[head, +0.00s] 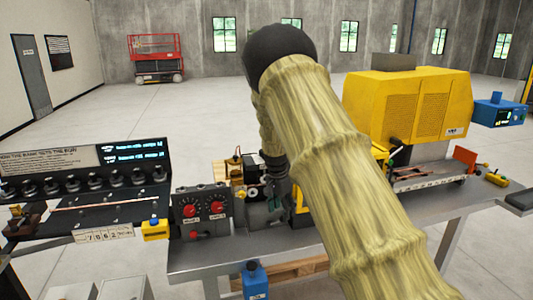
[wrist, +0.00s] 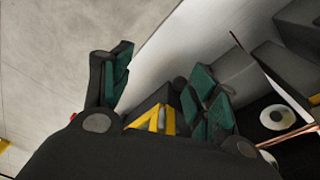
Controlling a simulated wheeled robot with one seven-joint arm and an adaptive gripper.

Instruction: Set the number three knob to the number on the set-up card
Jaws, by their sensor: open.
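A row of several dark knobs (head: 72,184) runs along the black panel at the left of the head view. Their numbers are too small to read, so I cannot tell which is number three. A white card (head: 103,232) on the panel's front edge carries large digits, which seem to begin 7, 5, 6, 2; its small print is unreadable. My gripper (head: 274,200) is partly hidden beside my sleeved arm, to the right of the knob row and apart from it. In the wrist view my gripper (wrist: 166,75) is open, with green pads and nothing between them.
A sign (head: 50,158) and lit displays (head: 138,151) stand behind the knobs. A copper tube (head: 105,203) lies before the knobs. A yellow machine (head: 408,105) stands right.

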